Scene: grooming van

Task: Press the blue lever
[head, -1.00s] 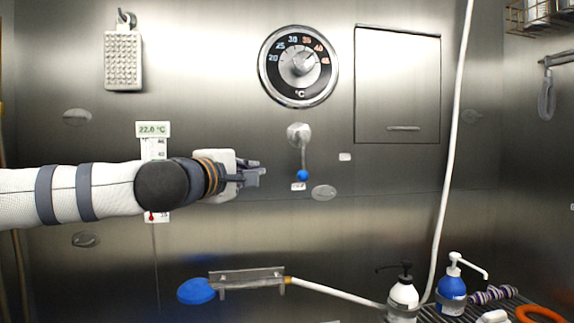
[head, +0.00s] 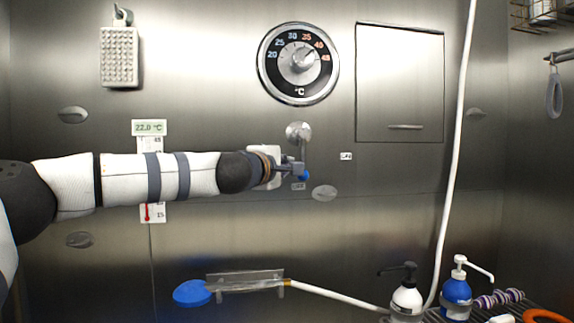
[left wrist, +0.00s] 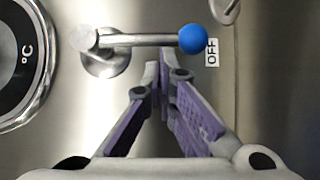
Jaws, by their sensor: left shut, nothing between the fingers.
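The blue lever is a metal rod with a blue ball end, mounted on a round wall boss (head: 299,132). In the head view the rod hangs down and my left gripper (head: 299,169) partly covers it; the blue ball (head: 305,175) shows at the fingertips. In the left wrist view the blue ball (left wrist: 194,38) is beside an "OFF" label (left wrist: 212,53), and the rod (left wrist: 140,40) crosses just beyond the fingertips. My left gripper (left wrist: 158,70) is shut and empty, its tips close to the rod. I cannot tell whether they touch. My right gripper is not in view.
A temperature dial (head: 299,63) is above the lever. A wall hatch (head: 400,85) is to the right. A blue shower head (head: 192,292) rests on a bracket below. Pump bottles (head: 456,292) stand at lower right. The wall around the lever is mostly clear.

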